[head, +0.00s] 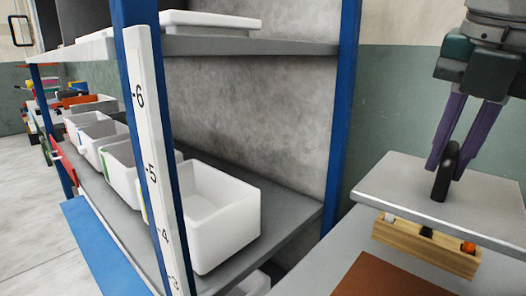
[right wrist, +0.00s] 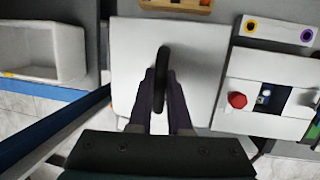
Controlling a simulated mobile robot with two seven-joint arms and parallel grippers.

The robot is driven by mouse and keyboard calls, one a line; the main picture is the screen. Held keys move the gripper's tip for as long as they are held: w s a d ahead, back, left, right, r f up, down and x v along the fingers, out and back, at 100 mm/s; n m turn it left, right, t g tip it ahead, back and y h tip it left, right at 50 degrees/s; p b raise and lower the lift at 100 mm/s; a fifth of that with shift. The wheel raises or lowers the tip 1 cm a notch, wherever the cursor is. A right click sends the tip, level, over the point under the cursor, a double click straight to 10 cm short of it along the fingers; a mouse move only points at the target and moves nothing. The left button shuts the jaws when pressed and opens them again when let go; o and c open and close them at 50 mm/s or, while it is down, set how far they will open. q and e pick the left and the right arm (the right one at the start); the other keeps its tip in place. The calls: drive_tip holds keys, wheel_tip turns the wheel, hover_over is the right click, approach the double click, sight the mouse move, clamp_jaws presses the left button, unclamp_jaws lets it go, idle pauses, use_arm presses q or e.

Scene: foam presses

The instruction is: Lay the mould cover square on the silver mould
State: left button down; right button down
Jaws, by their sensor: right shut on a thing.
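The mould cover (head: 395,183) is a flat, light grey square plate with a black upright handle (head: 445,175). My right gripper (head: 441,165) is shut on that handle from above, its two purple fingers on either side. In the right wrist view the cover (right wrist: 130,50) lies below my right gripper (right wrist: 160,98), with the handle between the fingers. The silver mould cannot be made out; whether it is under the cover is hidden. My left gripper is not in view.
A wooden block (head: 425,245) with coloured pegs shows below the cover's front edge, near a brown mat (head: 375,278) on the grey table. A panel with a red button (right wrist: 237,100) is right of the cover. A blue-posted shelf holds white bins (head: 220,225) at left.

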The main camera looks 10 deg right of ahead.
drive_tip(key=s+a+r+m+g+p, duration=0.4)
drive_tip(key=r+m, duration=0.3)
drive_tip(key=m, duration=0.6)
drive_tip(key=s+a+r+m+g+p, duration=0.25)
drive_tip(key=r+m+p, duration=0.45)
drive_tip(key=m, duration=0.6)
drive_tip(key=s+r+p, duration=0.3)
drive_tip(key=r+p, duration=1.4)
drive_tip(key=p, duration=0.1)
drive_tip(key=s+r+p, duration=0.3)
drive_tip(key=r+p, duration=1.5)
drive_tip(key=p, duration=0.1)
drive_tip(key=shift+a+r+t+h, duration=0.15)
drive_tip(key=shift+a+t+h, duration=0.15)
drive_tip(key=shift+a+t, duration=0.1)
